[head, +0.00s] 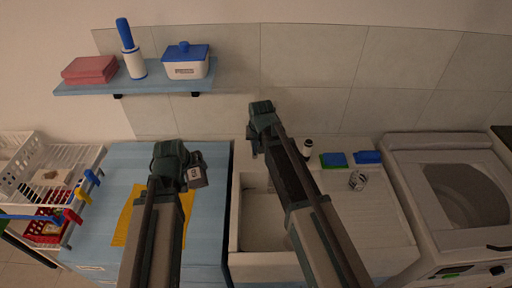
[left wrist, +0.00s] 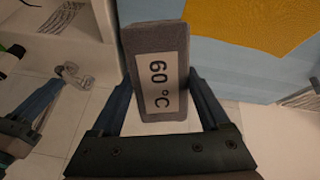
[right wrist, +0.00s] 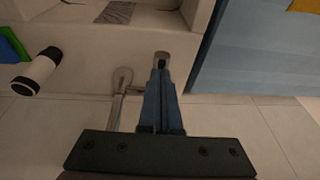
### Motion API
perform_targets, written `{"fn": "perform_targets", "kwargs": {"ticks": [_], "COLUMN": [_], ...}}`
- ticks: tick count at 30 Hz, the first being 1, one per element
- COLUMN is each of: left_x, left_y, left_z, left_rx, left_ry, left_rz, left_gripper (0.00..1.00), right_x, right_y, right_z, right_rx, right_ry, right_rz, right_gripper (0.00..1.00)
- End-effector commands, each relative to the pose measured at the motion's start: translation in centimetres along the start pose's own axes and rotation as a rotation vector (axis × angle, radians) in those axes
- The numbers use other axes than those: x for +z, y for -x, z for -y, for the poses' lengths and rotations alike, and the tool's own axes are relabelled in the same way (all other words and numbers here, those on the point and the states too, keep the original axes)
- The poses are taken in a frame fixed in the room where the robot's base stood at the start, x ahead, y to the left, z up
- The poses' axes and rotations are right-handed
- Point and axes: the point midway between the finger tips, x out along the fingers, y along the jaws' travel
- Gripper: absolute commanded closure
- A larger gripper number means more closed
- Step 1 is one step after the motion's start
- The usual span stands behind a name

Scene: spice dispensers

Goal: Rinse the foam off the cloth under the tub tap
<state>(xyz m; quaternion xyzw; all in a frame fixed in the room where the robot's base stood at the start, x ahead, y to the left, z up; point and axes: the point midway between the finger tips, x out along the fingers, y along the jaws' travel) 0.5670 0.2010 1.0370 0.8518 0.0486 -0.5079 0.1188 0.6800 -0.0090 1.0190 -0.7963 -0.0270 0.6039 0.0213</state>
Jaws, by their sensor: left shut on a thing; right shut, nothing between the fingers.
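A flat yellow sheet (head: 122,226), which may be the cloth, lies on the blue counter, partly hidden by my left arm; its edge shows in the left wrist view (left wrist: 250,28). I make out no foam on it. The pale tub (head: 262,228) is right of the counter, partly hidden by my right arm. The metal tap (right wrist: 122,82) shows in the right wrist view. My right gripper (right wrist: 161,68) is shut and empty, its tips at a metal part beside the spout; I cannot tell if they touch. My left gripper (head: 188,165) is shut on a grey block (left wrist: 158,38) labelled 60 °C.
A blue shelf (head: 147,87) holds pink folded cloths (head: 90,69), a lint roller (head: 131,50) and a lidded box (head: 185,60). A clear glass (head: 357,180), dark-banded bottle (head: 307,149) and green and blue sponges (head: 333,159) stand right of the tub. A washing machine (head: 450,195) is far right.

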Motion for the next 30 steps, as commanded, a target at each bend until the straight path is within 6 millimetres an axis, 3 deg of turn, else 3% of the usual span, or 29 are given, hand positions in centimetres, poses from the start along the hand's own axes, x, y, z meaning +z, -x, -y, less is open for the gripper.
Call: {"fn": "perform_targets", "kwargs": {"ticks": [14, 24, 30], "left_x": [-0.3, -2.3, -3.8], "left_y": [0.6, 4.4, 7.2], "left_z": [-0.1, -0.8, -1.3], "left_rx": [0.0, 0.0, 0.0], "left_ry": [0.0, 0.0, 0.0], "left_rz": [0.0, 0.0, 0.0], "left_gripper": [0.81, 0.81, 0.81], "right_x": [0.5, -0.9, -0.5], "right_y": [0.8, 5.0, 8.5], "right_z": [0.0, -0.7, -0.7], "right_rx": [-0.002, -0.001, 0.0], "right_ry": [0.001, -0.001, 0.0], "right_rz": [0.017, 0.004, 0.003], "right_gripper": [1.0, 1.0, 1.0]}}
